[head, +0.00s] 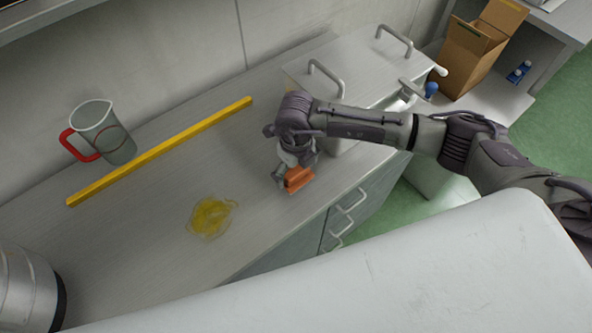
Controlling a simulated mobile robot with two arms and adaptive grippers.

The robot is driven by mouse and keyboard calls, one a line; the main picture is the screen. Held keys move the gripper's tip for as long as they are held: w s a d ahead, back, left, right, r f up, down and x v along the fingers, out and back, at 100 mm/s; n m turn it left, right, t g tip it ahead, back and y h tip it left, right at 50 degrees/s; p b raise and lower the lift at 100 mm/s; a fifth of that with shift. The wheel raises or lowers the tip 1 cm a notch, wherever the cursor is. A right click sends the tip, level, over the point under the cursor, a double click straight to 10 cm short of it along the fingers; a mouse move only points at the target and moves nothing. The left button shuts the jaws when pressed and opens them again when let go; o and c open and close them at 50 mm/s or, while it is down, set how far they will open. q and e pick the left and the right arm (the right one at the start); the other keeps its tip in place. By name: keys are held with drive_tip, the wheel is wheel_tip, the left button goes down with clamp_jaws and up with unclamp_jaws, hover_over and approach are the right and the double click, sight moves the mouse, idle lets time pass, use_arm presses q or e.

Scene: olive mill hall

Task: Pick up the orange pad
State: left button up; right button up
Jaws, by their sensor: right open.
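The orange pad (298,180) lies on the grey countertop (150,220) close to its front edge. My right gripper (292,177) is at the pad, pointing down at it from above, with its fingers close to the pad's left and upper sides. The gripper and wrist hide part of the pad. The gripper is open; I cannot tell whether its fingers touch the pad. My left gripper is not in view.
A yellow bar (160,150) lies along the counter. A jug with a red handle (104,133) stands behind it. A yellow oily puddle (211,216) is left of the pad. A metal container (25,285) stands at lower left. A cardboard box (478,55) stands at upper right.

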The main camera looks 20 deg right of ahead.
sight(295, 170)
drive_tip(key=shift+a+f, duration=0.1)
drive_tip(key=c, duration=1.2)
wheel_tip(295, 170, up, 9)
drive_tip(key=b, duration=0.3)
drive_tip(key=shift+r, duration=0.55)
